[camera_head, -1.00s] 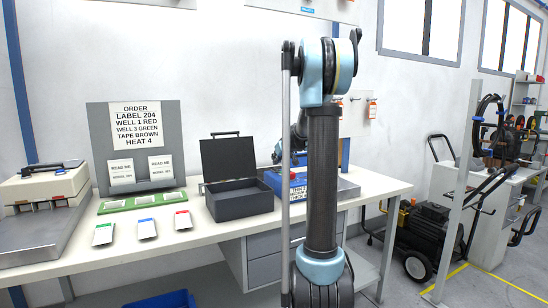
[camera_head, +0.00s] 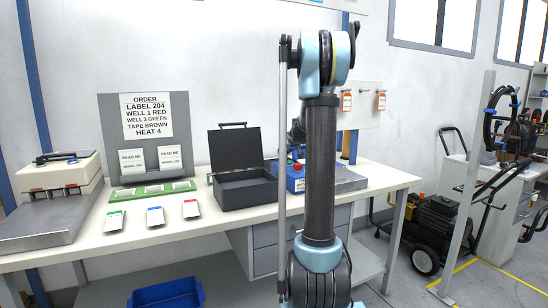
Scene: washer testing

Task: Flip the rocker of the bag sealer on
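I cannot tell for certain which machine is the bag sealer. A blue unit with a red knob and a white label (camera_head: 296,183) stands on the bench right of centre, partly hidden behind my arm. A beige machine with a dark handle on top and a grey metal plate in front (camera_head: 55,178) stands at the bench's left end. I cannot make out a rocker on either. My arm rises through the middle of the view and reaches back toward the blue unit. My gripper is hidden behind the arm, so its fingers do not show.
An open black case (camera_head: 245,188) stands on the bench (camera_head: 130,240) left of my arm. Several colour-edged cards lie in front of a green tray (camera_head: 152,189). A grey order board (camera_head: 185,110) stands behind. A blue bin (camera_head: 165,294) is below. A wheeled black machine (camera_head: 432,225) stands right.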

